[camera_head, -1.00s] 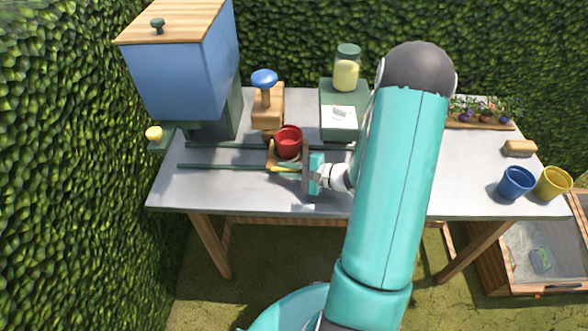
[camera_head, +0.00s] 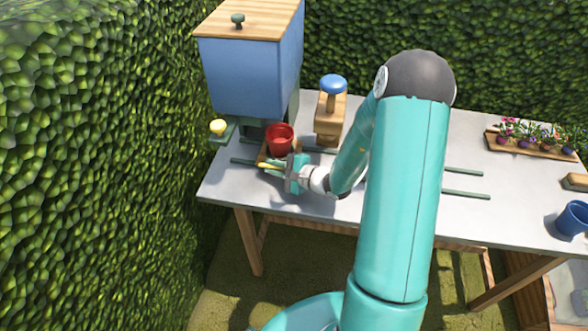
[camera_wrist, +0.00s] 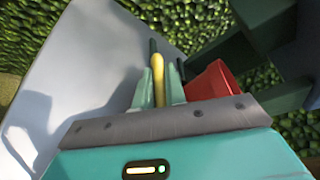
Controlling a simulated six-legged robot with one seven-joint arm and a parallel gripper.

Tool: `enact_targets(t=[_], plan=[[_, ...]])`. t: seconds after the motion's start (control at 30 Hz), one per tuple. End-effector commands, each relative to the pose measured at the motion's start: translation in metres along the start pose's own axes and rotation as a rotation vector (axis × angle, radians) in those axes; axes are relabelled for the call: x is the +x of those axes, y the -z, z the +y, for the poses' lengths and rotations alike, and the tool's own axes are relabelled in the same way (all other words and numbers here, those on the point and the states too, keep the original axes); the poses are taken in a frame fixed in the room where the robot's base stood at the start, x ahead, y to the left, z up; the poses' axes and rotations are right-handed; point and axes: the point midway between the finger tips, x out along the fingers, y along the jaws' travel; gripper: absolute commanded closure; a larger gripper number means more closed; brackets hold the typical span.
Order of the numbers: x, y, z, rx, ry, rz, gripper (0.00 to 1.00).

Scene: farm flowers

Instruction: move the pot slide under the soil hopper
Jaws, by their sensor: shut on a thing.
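The pot slide (camera_head: 263,154) is a small wooden carriage with a yellow handle, set on dark green rails on the table. A red pot (camera_head: 280,140) stands upright on it and also shows in the wrist view (camera_wrist: 210,82). My gripper (camera_head: 272,167) is shut on the yellow handle; the wrist view shows the yellow bar (camera_wrist: 158,72) between the pale green fingers (camera_wrist: 158,92). The soil hopper (camera_head: 250,78) is a blue bin with a wooden lid. The pot is close below its front edge; I cannot tell if it is directly under the outlet.
Dark green rails (camera_head: 465,195) run along the table (camera_head: 420,205). A wooden block with a blue knob (camera_head: 333,85) stands right of the hopper. A yellow knob (camera_head: 218,127) is at its left. A flower tray (camera_head: 535,148) and blue pot (camera_head: 573,218) are at the right. A hedge closes the left side.

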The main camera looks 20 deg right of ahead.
Motion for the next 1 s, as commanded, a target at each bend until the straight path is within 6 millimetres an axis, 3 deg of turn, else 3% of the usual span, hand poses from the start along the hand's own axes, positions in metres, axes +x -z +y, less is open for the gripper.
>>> enact_targets(t=[0.2, 0.4, 0.93, 0.97, 1.0], plan=[[0.043, -0.019, 0.001, -0.002, -0.002, -0.005, 1.00], [0.065, -0.028, 0.001, -0.001, -0.001, -0.003, 1.00], [0.077, -0.035, 0.001, -0.001, 0.000, -0.006, 1.00], [0.078, -0.035, 0.001, -0.001, 0.000, -0.006, 0.83], [0.078, -0.035, 0.001, -0.001, 0.000, -0.006, 0.76]])
